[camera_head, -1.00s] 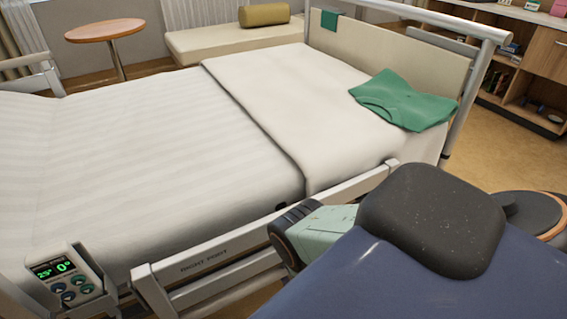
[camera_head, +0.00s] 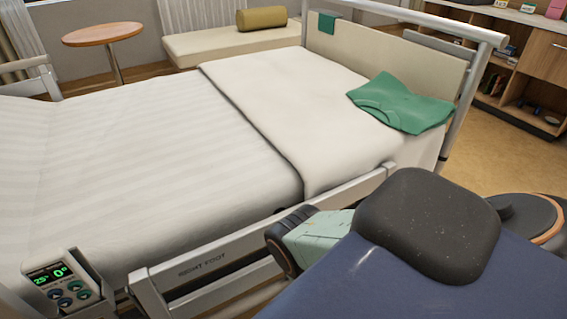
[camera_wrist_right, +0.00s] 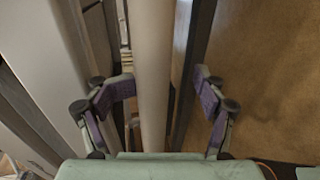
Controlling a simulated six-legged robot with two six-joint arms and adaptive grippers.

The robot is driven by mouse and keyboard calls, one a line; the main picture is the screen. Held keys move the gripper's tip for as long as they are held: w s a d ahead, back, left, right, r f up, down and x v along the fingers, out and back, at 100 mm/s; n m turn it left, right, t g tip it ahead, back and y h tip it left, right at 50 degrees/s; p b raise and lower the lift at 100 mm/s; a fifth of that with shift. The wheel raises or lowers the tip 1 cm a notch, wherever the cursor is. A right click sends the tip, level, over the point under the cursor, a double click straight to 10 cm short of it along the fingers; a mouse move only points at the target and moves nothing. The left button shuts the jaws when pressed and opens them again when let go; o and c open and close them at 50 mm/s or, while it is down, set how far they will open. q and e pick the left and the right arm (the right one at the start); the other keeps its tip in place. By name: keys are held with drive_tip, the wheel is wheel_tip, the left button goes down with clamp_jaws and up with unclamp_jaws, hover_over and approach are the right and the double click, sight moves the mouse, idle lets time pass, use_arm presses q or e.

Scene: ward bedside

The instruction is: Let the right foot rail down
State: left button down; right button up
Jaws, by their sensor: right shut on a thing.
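The right foot rail (camera_head: 235,247) is a pale grey rail along the near side of the bed, marked "RIGHT FOOT". In the head view it stands raised beside the mattress edge. In the right wrist view a pale bar of it (camera_wrist_right: 153,60) runs between the two fingers. My right gripper (camera_wrist_right: 164,82) is shut on this rail, with one purple-padded finger on each side. In the head view my right wrist (camera_head: 310,238) is at the rail, and my own dark arm parts hide the fingers and the rail's lower part. My left gripper is not in view.
A bedside control (camera_head: 60,280) with a green display hangs at the lower left. The bed (camera_head: 150,170) carries a folded sheet and a green cloth (camera_head: 402,102). A round table (camera_head: 103,34), a bench (camera_head: 225,45) and shelves (camera_head: 520,75) stand farther back. Floor (camera_head: 500,160) is clear at right.

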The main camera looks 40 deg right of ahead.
drive_tip(key=v, duration=0.3)
drive_tip(key=shift+s+a+f, duration=0.1)
drive_tip(key=shift+s, duration=0.2)
drive_tip(key=shift+c, duration=0.2)
